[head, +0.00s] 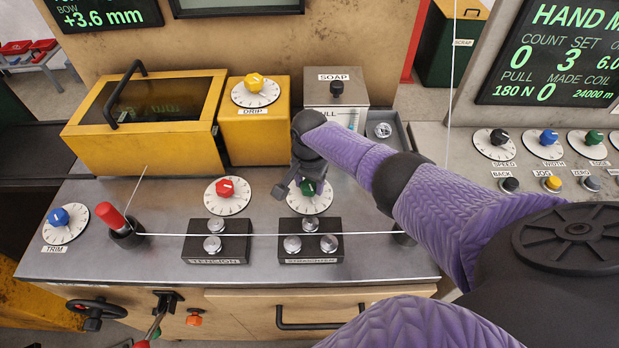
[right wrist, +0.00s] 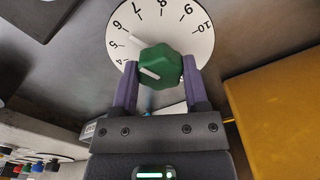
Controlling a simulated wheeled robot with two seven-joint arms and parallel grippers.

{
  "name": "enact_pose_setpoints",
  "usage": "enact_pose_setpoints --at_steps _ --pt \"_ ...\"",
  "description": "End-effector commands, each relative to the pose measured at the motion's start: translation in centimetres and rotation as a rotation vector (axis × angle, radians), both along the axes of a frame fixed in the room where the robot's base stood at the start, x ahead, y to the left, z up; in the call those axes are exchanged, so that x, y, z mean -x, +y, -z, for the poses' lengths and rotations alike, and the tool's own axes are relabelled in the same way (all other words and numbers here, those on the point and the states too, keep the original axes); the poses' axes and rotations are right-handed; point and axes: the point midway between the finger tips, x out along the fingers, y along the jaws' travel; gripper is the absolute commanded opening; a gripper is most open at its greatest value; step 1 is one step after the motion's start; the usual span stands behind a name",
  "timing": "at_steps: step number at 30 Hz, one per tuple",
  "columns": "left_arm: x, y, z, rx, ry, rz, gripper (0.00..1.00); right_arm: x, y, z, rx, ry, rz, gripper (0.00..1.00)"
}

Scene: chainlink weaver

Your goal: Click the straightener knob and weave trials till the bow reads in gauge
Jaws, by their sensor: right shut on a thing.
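My right gripper (head: 298,188) reaches down over the straightener knob (head: 312,187), which is green and sits on a white dial above the straighter roller block (head: 311,249). The right wrist view shows the green knob (right wrist: 160,65) between both fingers, which are shut on it. Its white pointer line lies toward the low-number side of the dial (right wrist: 190,40), near 4 to 5. The bow screen (head: 100,14) reads +3.6 mm. A white wire (head: 265,234) runs across the rollers of both blocks. My left gripper is not in view.
The tension block (head: 216,248) with a red knob (head: 226,188) stands to the left. A red-handled lever (head: 112,217) and blue trim knob (head: 59,217) are farther left. A yellow lidded box (head: 148,125), yellow drip box (head: 254,133) and soap box (head: 337,97) stand behind.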

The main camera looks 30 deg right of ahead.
Motion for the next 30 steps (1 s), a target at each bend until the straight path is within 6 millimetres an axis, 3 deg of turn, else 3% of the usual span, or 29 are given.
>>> enact_pose_setpoints --at_steps 2,3,7,16,24,30 --pt "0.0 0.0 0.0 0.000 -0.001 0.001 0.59 0.0 0.0 0.0 0.001 -0.002 -0.001 0.00" --pt "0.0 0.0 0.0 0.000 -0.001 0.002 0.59 0.0 0.0 0.0 0.001 -0.002 -0.001 0.66" --pt "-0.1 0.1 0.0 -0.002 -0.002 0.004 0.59 0.0 0.0 0.0 0.002 -0.001 -0.002 0.93" --pt "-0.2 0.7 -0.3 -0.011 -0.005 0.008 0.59 0.0 0.0 -0.4 0.001 -0.001 -0.003 0.93" --pt "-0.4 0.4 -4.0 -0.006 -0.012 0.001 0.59 -0.1 0.0 -7.1 0.001 -0.004 -0.003 0.93" --pt "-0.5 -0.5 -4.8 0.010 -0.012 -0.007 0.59 0.0 0.0 -9.8 0.001 -0.002 -0.003 0.93"
